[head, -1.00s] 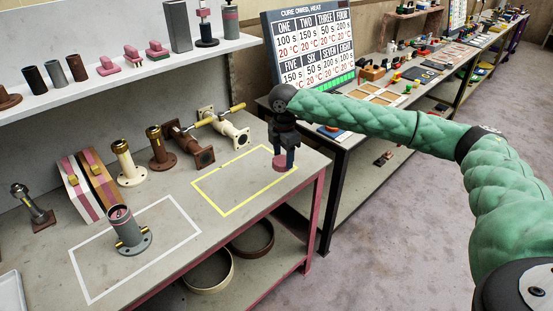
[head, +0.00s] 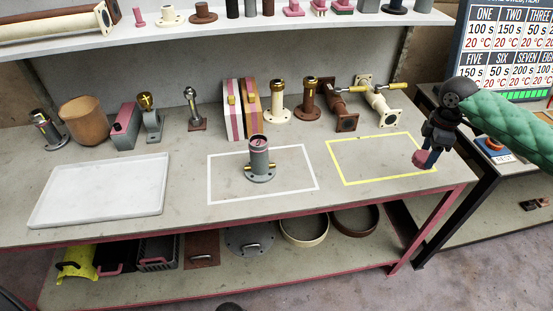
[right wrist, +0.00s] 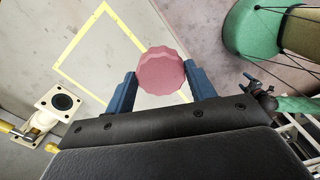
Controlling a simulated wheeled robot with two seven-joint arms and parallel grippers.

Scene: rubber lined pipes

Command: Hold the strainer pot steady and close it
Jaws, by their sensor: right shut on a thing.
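The strainer pot (head: 259,160) appears to be the grey upright cylinder on a round flange, with small brass side parts and a pinkish top. It stands inside the white outlined rectangle, with no gripper on it. My right gripper (head: 426,156) is shut on a pink scalloped cap (right wrist: 162,71), held near the right end of the yellow outlined rectangle, well right of the pot. The cap sits between the blue fingers in the right wrist view. My left gripper is not in view.
A white tray (head: 100,190) lies at the bench's left. Several flanged fittings, including a cream one (head: 306,101), line the back. The yellow rectangle (head: 345,182) is empty. A shelf (head: 230,35) overhangs the rear. Rings and baskets sit on the lower shelf.

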